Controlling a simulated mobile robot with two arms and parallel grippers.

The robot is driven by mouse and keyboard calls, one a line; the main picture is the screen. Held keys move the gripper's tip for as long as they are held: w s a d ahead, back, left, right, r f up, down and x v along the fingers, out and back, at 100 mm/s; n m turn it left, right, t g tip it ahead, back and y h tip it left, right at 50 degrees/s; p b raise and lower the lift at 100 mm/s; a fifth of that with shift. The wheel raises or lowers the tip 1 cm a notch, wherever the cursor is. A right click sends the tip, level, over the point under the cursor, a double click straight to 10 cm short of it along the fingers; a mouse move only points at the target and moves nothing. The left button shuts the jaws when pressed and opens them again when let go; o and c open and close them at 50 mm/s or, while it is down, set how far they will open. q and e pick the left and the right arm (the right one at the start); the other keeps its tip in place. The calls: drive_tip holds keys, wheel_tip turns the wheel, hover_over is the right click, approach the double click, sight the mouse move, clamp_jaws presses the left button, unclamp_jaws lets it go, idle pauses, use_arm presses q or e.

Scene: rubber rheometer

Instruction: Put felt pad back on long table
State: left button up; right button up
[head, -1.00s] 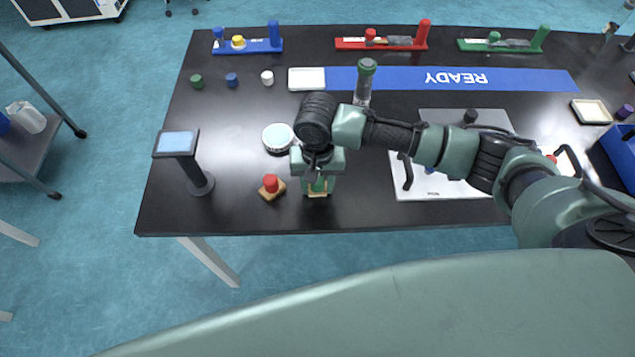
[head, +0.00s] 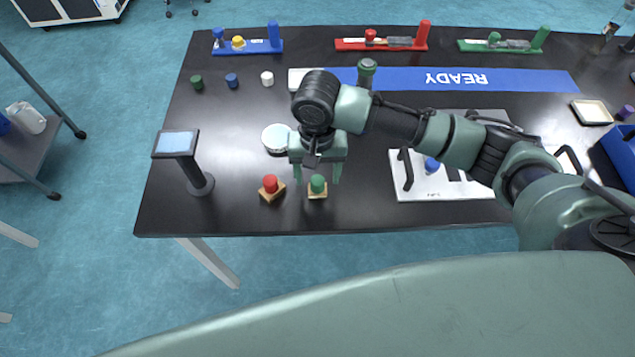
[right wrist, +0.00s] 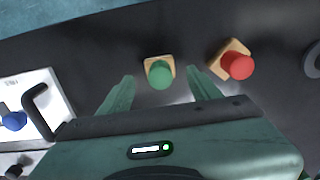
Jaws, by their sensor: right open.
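A small tan square pad with a green knob (head: 317,187) sits on the long black table (head: 240,215) near its front edge. A similar tan pad with a red knob (head: 270,187) sits just left of it. I cannot tell which one is the felt pad by its material. My right gripper (head: 317,178) is open and empty above the green-knobbed pad, fingers apart on either side. In the right wrist view the green-knobbed pad (right wrist: 159,71) shows between and beyond the fingertips, with the red-knobbed pad (right wrist: 234,60) to the right. My left gripper is not in view.
A stand with a blue screen (head: 176,143) is to the left. A round white-topped dish (head: 277,138) is behind the gripper. A white board with a black handle (head: 415,185) lies to the right. The table front left is clear.

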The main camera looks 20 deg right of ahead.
sight(317, 180)
wheel_tip(317, 180, up, 7)
drive_tip(key=shift+r, duration=0.15)
idle(0.5)
